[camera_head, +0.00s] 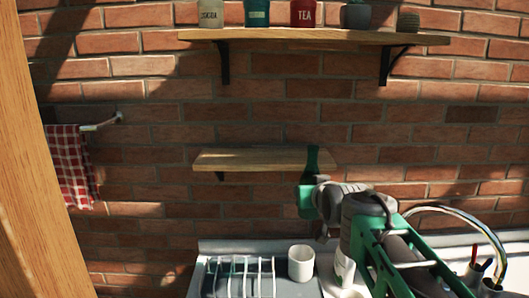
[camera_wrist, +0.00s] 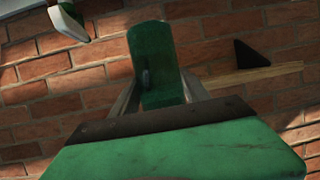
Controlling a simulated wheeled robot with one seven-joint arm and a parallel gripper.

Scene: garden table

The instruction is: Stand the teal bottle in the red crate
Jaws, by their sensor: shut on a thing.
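The teal bottle (camera_wrist: 156,55) shows dark green in the wrist view, upright in the picture between the two fingers of my gripper (camera_wrist: 160,92). My gripper is shut on it. In the head view the bottle (camera_head: 313,159) rises above my gripper (camera_head: 311,184), in front of the right end of the lower wooden shelf. Its lower part is hidden by the gripper. I cannot tell how far it is from the shelf or wall. No red crate shows in either view.
The lower wooden shelf (camera_head: 250,160) looks bare. An upper shelf (camera_head: 300,35) bears tins and pots. Below, a white mug (camera_head: 301,263) and a wire rack (camera_head: 240,277) stand on a grey surface. A checked towel (camera_head: 70,165) hangs at left.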

